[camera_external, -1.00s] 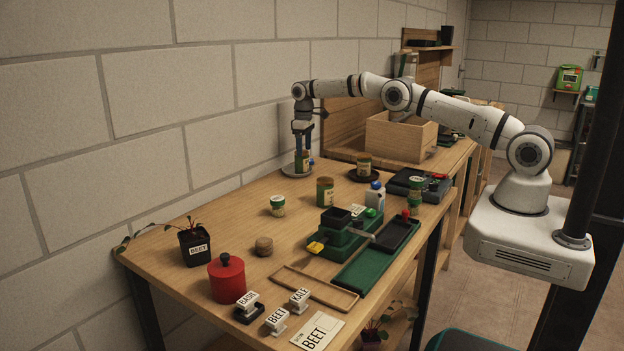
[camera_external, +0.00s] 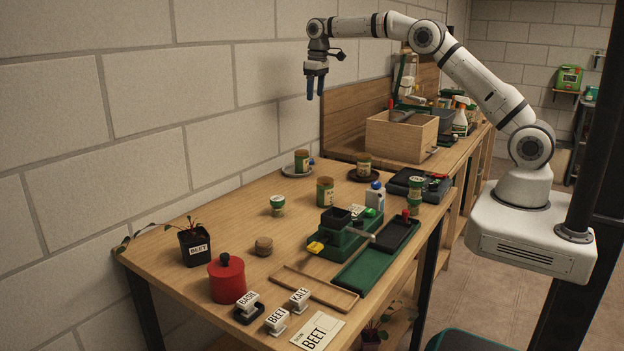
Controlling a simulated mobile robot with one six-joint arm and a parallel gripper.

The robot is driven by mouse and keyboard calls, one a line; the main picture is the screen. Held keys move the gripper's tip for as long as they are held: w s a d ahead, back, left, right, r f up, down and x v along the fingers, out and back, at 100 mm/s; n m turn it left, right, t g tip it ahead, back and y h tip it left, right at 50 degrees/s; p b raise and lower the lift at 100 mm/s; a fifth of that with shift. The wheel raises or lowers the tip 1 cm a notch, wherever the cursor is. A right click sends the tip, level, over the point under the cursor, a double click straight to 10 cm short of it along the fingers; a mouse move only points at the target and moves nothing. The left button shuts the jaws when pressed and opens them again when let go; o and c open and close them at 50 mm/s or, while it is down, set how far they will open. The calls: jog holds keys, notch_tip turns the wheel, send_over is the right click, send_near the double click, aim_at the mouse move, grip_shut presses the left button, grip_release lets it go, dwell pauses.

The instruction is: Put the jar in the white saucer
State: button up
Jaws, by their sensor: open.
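A jar (camera_external: 302,161) with a brown lid and a green label stands upright in the white saucer (camera_external: 288,170), near the wall at the back left of the bench. My gripper (camera_external: 315,97) is open and empty. It hangs well above the jar and slightly to its right, fingers pointing down, apart from everything.
A similar jar (camera_external: 364,166) stands on a dark saucer (camera_external: 352,177), and another jar (camera_external: 325,191) stands on the bare bench. A green-lidded jar (camera_external: 277,205), a red canister (camera_external: 227,279) and a potted seedling (camera_external: 194,244) stand nearer. A wooden crate (camera_external: 396,140) is behind.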

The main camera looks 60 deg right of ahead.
jog(key=s+a+r+m+t, duration=0.1)
jog(key=s+r, duration=0.4)
jog(key=s, duration=0.7)
jog(key=s+a+r, duration=0.1)
jog(key=s+r, duration=0.3)
jog(key=s, duration=0.8)
jog(key=s+f, duration=0.4)
jog(key=s, duration=0.7)
jog(key=s+f+t, duration=0.1)
jog(key=s+f, duration=0.3)
jog(key=s, duration=0.7)
jog(key=shift+s+a+f+m+t, duration=0.2)
jog(key=shift+s+f+m+t, duration=0.1)
jog(key=shift+f+m, duration=0.1)
notch_tip(320, 180, down, 2)
jog(key=shift+f+b, duration=0.1)
jog(key=shift+b, duration=0.85)
